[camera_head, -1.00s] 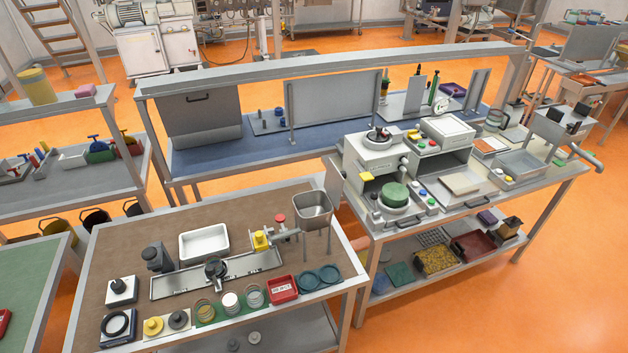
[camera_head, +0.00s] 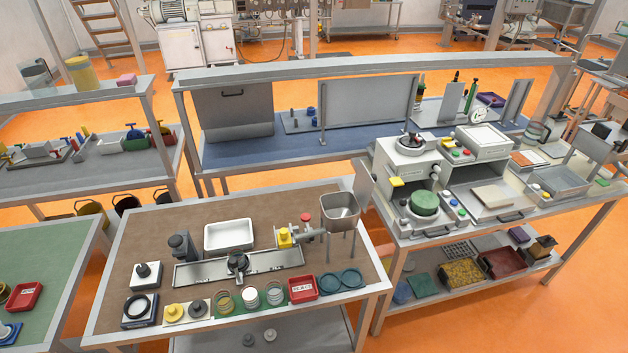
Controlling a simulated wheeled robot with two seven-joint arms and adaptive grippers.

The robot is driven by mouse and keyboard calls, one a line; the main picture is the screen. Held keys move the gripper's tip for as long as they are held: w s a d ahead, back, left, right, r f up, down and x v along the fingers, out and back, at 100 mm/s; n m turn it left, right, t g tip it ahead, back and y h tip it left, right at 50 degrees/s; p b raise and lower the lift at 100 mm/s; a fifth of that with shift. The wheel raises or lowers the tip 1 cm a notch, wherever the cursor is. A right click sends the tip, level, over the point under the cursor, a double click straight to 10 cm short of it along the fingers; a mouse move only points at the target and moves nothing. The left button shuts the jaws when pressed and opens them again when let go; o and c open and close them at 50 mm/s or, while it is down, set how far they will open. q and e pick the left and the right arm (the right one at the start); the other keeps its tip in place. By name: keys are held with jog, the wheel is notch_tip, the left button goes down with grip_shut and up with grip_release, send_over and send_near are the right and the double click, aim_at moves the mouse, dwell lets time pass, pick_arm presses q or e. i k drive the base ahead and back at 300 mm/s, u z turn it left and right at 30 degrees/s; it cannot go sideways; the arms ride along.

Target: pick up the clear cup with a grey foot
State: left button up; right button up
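Several small round clear cups stand in a row on a green strip along the front of the brown-topped table. The left one (camera_head: 223,303) looks brownish inside, the middle one (camera_head: 250,299) has white in it, and the right one (camera_head: 274,294) looks greyish. They are too small to tell for certain which has a grey foot. Neither of my grippers is in view.
A red tray (camera_head: 302,289), blue-green round dishes (camera_head: 340,281) and yellow and grey pieces flank the cups. Behind them are a metal plate (camera_head: 205,271), white tray (camera_head: 229,236) and steel hopper (camera_head: 341,214). The brown tabletop (camera_head: 150,222) is clear at back left.

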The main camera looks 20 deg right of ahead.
aim_at(250, 296)
jog(key=u, duration=2)
jog(key=k, duration=2.1)
jog(key=z, duration=1.85)
